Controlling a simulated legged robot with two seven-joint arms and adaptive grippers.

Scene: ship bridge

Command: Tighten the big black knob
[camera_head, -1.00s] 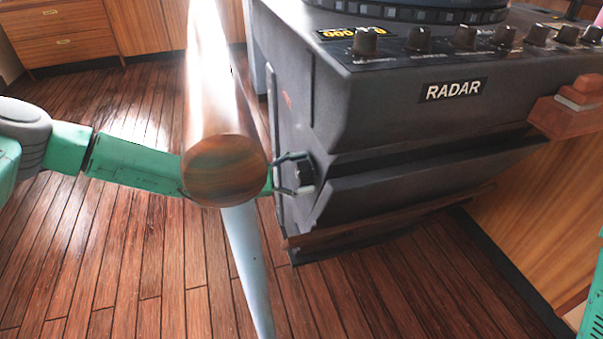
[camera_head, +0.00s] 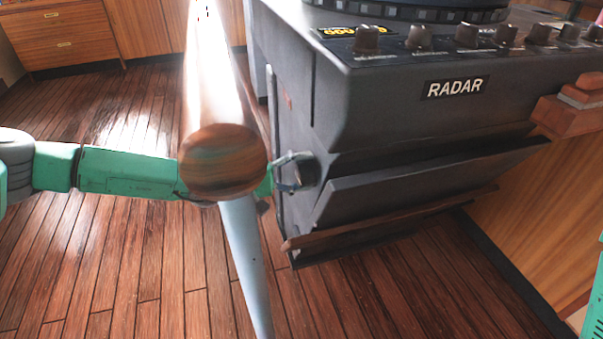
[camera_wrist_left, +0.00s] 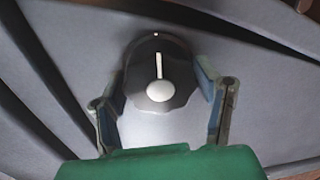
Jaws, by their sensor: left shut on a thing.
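The big black knob (camera_head: 305,171) sits on the left side face of the grey radar console (camera_head: 420,120). In the left wrist view the knob (camera_wrist_left: 160,75) shows a white pointer line and a pale round centre, with a white dot on the panel just above it. My left gripper (camera_head: 288,172) reaches past the wooden rail end and is shut on the knob. In the wrist view its two fingers (camera_wrist_left: 165,95) lie on either side of the knob. Part of the left wrist is hidden behind the rail. My right gripper is not in view.
A wooden handrail (camera_head: 222,160) on a pale post (camera_head: 245,260) stands between my left forearm and the console. Several small knobs line the console top (camera_head: 466,36). A wooden ledge (camera_head: 575,115) juts out at right. The plank floor at left is clear.

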